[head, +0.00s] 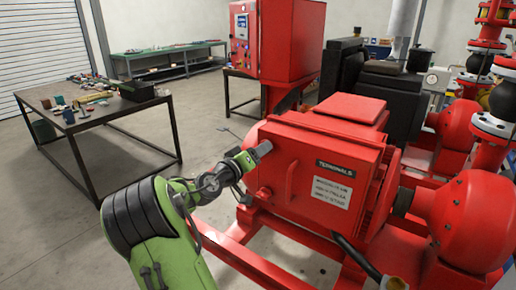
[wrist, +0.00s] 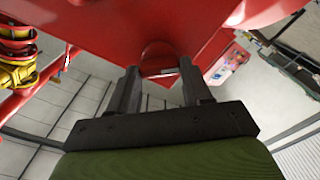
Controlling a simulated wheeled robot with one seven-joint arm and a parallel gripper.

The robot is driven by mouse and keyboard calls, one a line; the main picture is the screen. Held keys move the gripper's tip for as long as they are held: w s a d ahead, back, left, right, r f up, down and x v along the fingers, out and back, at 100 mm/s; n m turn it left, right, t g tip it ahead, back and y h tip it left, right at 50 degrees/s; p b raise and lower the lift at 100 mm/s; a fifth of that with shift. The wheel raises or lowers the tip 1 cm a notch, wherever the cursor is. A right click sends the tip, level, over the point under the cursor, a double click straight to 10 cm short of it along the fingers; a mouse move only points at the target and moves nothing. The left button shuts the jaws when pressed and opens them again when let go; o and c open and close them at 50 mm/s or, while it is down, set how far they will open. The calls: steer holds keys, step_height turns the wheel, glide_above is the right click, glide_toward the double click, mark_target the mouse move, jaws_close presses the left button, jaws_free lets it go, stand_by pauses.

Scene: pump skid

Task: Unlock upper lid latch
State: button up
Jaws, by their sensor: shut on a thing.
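The red terminal box (head: 325,175) stands in the middle of the head view, with a lid marked TERMINALS and a bar handle (head: 291,180). My gripper (head: 262,149) is at the upper left edge of this lid. In the wrist view its two dark fingers (wrist: 160,72) stand on either side of a rounded red latch (wrist: 157,52), and the gripper is shut on it. In the head view my gripper hides this upper latch. A lower red latch (head: 264,194) shows on the lid's left edge below. I cannot tell how far the upper latch is turned.
Red pump housings (head: 468,220) and pipes stand at the right. A red control cabinet (head: 277,45) stands behind the box. A workbench (head: 100,118) with loose items is at the left. The floor between bench and skid is mostly clear.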

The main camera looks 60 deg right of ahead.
steer(key=shift+w+f+n+p, duration=0.1)
steer(key=shift+n+p, duration=3.25)
steer(key=shift+n, duration=1.55)
steer(key=o, duration=1.1)
steer(key=shift+c, duration=0.2)
steer(key=shift+a+f, duration=0.1)
steer(key=w+a, duration=0.2)
steer(key=a, duration=1.3)
steer(key=shift+w+a+b, duration=0.2)
steer(key=shift+b, duration=0.2)
